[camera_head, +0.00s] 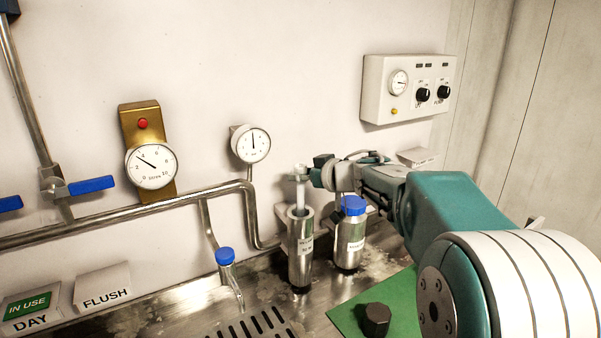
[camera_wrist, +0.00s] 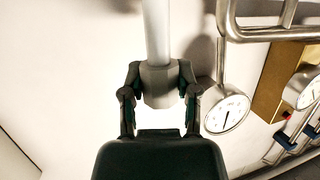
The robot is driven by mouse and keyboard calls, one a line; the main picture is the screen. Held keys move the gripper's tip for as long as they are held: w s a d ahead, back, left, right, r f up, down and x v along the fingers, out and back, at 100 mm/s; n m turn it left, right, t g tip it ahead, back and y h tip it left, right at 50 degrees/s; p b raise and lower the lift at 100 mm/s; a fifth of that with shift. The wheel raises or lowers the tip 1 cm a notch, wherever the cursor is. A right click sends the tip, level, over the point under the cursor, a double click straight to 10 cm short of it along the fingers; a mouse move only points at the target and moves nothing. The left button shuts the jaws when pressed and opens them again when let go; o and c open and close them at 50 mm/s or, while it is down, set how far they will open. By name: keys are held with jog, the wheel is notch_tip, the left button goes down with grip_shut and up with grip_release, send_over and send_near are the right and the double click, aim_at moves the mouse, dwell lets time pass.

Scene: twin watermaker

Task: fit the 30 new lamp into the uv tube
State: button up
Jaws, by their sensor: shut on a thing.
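The new lamp is a slim white tube with a grey end cap. In the head view the lamp (camera_head: 300,193) stands upright over the uv tube (camera_head: 300,258), a steel cylinder with an open top and a label. The lamp's lower end meets the tube's mouth; I cannot tell how far inside it is. My gripper (camera_head: 312,175) is above the tube, shut on the lamp's top end. In the wrist view both fingers of my gripper (camera_wrist: 160,90) clasp the grey cap of the lamp (camera_wrist: 157,30). The lamp's far end is out of that view.
A steel bottle with a blue cap (camera_head: 353,205) stands close to the tube's right. A dark cap (camera_head: 374,318) lies on a green mat (camera_head: 346,317). A blue-topped tap (camera_head: 225,257) and a pipe (camera_head: 130,213) are left. A gauge (camera_head: 253,145) is on the wall behind.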

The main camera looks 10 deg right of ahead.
aim_at(303, 201)
jog(key=shift+f, duration=3.5)
jog(key=o, duration=1.1)
jog(key=shift+c, duration=0.2)
jog(key=v, duration=1.2)
